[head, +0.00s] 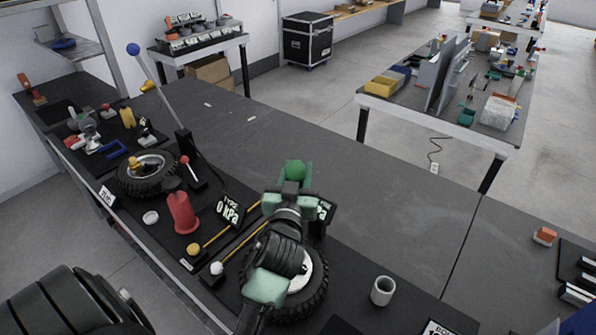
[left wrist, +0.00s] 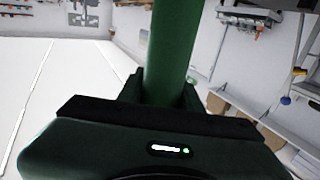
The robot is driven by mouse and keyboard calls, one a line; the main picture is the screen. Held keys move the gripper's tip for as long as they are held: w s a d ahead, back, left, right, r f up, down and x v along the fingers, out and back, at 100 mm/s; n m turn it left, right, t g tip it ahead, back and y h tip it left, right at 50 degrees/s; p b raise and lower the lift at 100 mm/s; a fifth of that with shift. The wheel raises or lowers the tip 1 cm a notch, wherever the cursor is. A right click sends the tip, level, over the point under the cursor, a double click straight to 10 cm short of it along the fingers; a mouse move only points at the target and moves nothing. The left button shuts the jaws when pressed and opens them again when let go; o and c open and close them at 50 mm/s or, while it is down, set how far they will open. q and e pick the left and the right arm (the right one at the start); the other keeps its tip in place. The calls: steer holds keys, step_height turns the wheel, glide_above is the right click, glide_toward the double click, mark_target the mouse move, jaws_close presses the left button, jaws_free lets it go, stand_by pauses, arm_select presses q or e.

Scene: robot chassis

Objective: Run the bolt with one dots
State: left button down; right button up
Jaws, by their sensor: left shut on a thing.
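My left gripper (head: 293,186) is over the middle of the front bench. It is shut on a green round-topped handle (head: 295,168), whose ball end stands up between the fingers. In the left wrist view the handle shows as a green cylinder (left wrist: 170,50) rising from between the jaws. The lower end of the handle is hidden by the gripper. My left arm covers part of a tyre with a light rim (head: 316,285). No bolt with one dot can be made out. My right gripper is not in view.
A "TYRE 0 kPa" sign (head: 230,211), a red cylinder (head: 183,212), a yellow knob (head: 193,249) and a white knob (head: 217,268) stand left of the arm. A white cup (head: 382,291) stands right. A tall blue-knobbed lever (head: 134,50) rises behind.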

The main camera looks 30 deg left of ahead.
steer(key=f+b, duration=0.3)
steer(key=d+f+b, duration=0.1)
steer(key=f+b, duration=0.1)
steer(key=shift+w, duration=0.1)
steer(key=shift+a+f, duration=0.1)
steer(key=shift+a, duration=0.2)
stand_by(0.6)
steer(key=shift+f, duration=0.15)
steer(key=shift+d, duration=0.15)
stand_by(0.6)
